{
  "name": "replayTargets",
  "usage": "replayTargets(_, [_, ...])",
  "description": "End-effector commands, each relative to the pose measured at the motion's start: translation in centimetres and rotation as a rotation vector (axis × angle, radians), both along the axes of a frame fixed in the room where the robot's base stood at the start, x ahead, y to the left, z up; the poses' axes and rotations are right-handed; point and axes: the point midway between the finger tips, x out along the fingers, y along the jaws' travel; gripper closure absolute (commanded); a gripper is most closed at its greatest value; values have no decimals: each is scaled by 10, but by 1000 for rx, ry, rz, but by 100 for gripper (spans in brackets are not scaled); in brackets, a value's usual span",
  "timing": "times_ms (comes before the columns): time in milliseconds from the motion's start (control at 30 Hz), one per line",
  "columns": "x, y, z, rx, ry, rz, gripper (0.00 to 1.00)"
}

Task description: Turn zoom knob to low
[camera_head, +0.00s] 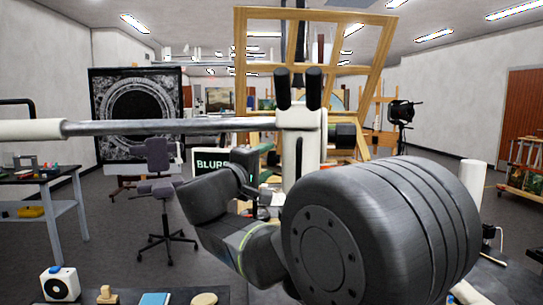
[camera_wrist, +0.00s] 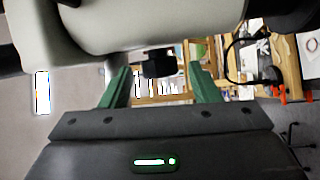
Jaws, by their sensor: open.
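A white microscope head (camera_head: 300,150) with two black eyepieces hangs on a pale horizontal boom in the head view. A black knob (camera_head: 345,137) sticks out of its right side. In the wrist view the pale microscope body (camera_wrist: 130,22) fills the top, and a black knob (camera_wrist: 160,66) hangs below it. My gripper (camera_wrist: 160,72) is open, with one green finger on each side of that knob and a visible gap on both sides. Whether the fingers reach to its depth I cannot tell. In the head view my own arm hides much of my gripper. No zoom markings are readable.
A wooden easel frame (camera_head: 375,80) stands behind the microscope. An office chair (camera_head: 160,190) and a side table (camera_head: 45,178) are at the left. Small items, including a white box with a black disc (camera_head: 60,284), line the near bench edge. Open floor lies at centre left.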

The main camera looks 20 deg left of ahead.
Motion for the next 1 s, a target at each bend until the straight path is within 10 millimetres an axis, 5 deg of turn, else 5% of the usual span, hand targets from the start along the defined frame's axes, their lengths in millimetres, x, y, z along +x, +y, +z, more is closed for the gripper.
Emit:
replayTargets(200, [24,-3,4,0,0,-2,44])
replayTargets(567, [29,-4,3,0,0,0,44])
replayTargets(800, [29,-4,3,0,1,0,85])
replayTargets(1000, [29,-4,3,-1,8,0,87])
